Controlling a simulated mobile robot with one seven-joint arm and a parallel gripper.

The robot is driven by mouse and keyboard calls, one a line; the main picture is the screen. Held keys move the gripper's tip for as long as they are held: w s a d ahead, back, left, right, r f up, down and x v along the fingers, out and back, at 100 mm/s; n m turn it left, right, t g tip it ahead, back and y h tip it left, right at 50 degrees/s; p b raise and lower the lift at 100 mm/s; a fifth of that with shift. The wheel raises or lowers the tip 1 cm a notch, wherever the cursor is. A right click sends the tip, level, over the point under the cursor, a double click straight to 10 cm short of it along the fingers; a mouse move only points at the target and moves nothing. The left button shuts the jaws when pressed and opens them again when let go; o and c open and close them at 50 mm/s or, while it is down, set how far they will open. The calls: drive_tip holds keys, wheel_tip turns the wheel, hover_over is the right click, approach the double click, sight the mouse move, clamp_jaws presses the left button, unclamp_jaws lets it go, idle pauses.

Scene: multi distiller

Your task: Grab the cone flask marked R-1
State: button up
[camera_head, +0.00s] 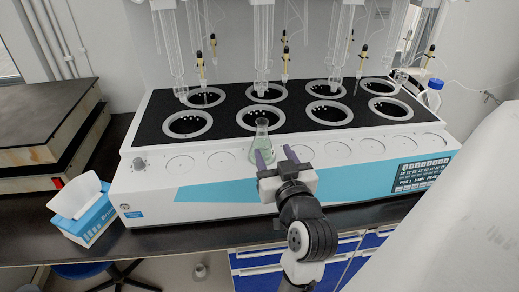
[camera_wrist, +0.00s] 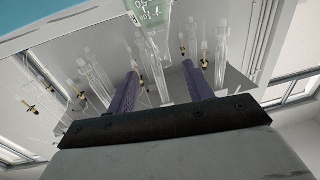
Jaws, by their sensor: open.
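A clear cone flask (camera_head: 262,142) with pale green liquid stands upright at the distiller's front edge, near the middle. In the wrist view the flask (camera_wrist: 150,12) shows at the top edge, with white graduation marks. No R-1 mark can be read. My gripper (camera_head: 274,154) is open, with its two purple fingers pointing at the flask from the front right. In the wrist view my gripper (camera_wrist: 160,68) has its fingers apart, with clear glass seen between them.
The distiller (camera_head: 230,190) has several black heating wells, with glass tubes (camera_head: 263,50) hanging above. A blue-capped bottle (camera_head: 431,95) stands at the right rear. A tissue box (camera_head: 88,212) and hotplate-like slabs (camera_head: 45,125) are at the left. The bench front edge is narrow.

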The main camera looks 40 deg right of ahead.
sight(263, 133)
drive_tip(key=p+x, duration=0.1)
drive_tip(key=x, duration=0.5)
drive_tip(key=shift+r+p, duration=0.1)
drive_tip(key=shift+p, duration=0.2)
drive_tip(key=p+x, duration=0.2)
drive_tip(key=x, duration=0.3)
drive_tip(key=shift+w+p, duration=0.2)
drive_tip(key=shift+p, duration=0.15)
drive_tip(key=shift+w+d, duration=0.15)
drive_tip(key=shift+w, duration=0.15)
drive_tip(key=shift+f, duration=0.25)
drive_tip(key=shift+c, duration=0.2)
clamp_jaws()
